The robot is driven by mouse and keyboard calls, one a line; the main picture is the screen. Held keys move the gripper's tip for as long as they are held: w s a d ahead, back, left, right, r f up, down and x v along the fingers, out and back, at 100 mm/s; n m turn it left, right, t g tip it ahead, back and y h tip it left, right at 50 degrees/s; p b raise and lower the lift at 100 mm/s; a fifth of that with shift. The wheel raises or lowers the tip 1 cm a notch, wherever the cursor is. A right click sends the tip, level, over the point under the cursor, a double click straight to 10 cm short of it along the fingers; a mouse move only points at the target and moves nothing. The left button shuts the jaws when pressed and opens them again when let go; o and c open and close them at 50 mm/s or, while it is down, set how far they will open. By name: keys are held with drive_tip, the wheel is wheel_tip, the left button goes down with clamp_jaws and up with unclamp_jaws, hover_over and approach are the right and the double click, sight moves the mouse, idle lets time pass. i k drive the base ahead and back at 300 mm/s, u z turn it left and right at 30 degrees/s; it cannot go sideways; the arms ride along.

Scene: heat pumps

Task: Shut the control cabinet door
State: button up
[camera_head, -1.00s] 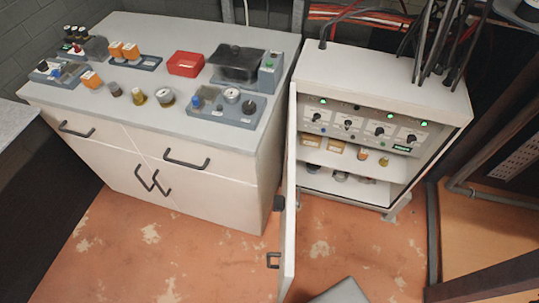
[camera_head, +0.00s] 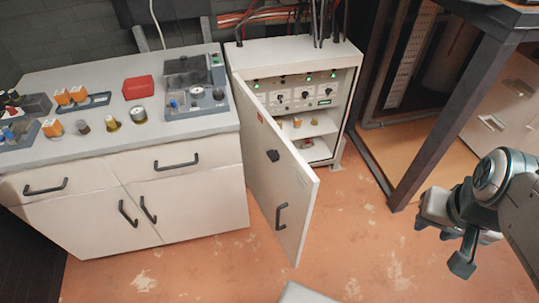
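The control cabinet (camera_head: 349,55) stands beside the counter, with lit switches and shelves showing inside. Its white door (camera_head: 270,170) is hinged on the left and stands wide open toward me. The outer face of the door shows a dark latch (camera_head: 272,156) and a black handle (camera_head: 281,216). My gripper (camera_head: 452,252) is at the right side of the view, well to the right of the door and apart from it. Its fingers look spread with nothing between them.
A white counter (camera_head: 60,150) with drawers stands left of the door and carries several small parts and a red box (camera_head: 138,87). A dark-framed table (camera_head: 450,85) stands right of the cabinet. Orange floor (camera_head: 350,215) is clear between the door and my gripper.

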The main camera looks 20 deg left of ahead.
sight(285, 190)
drive_tip(key=u, duration=1.3)
drive_tip(key=i, duration=0.5)
drive_tip(key=z, duration=0.95)
drive_tip(key=k, duration=0.75)
drive_tip(key=u, duration=0.9)
drive_tip(key=i, duration=0.5)
